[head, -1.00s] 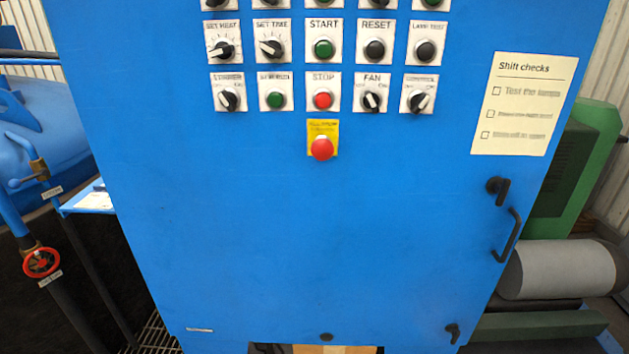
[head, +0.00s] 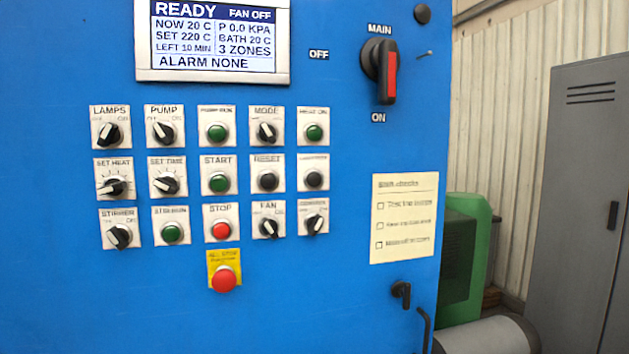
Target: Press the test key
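The blue panel (head: 60,290) fills most of the head view. The lamp test key is a black round button (head: 314,179) on a white plate, at the right end of the row with START and RESET. Its label is blurred now; it reads as lamp test in the earlier frame. The black RESET button (head: 268,180) is just left of it, and the green START button (head: 219,183) is further left. The display (head: 214,40) reads READY, FAN OFF, ALARM NONE. My gripper is not in view.
The red ALL STOP button (head: 223,281) is below the red STOP button (head: 221,230). The MAIN switch (head: 388,72) with its red handle juts out at upper right. A paper list (head: 404,217), a door latch (head: 401,292) and a grey locker (head: 578,200) are to the right.

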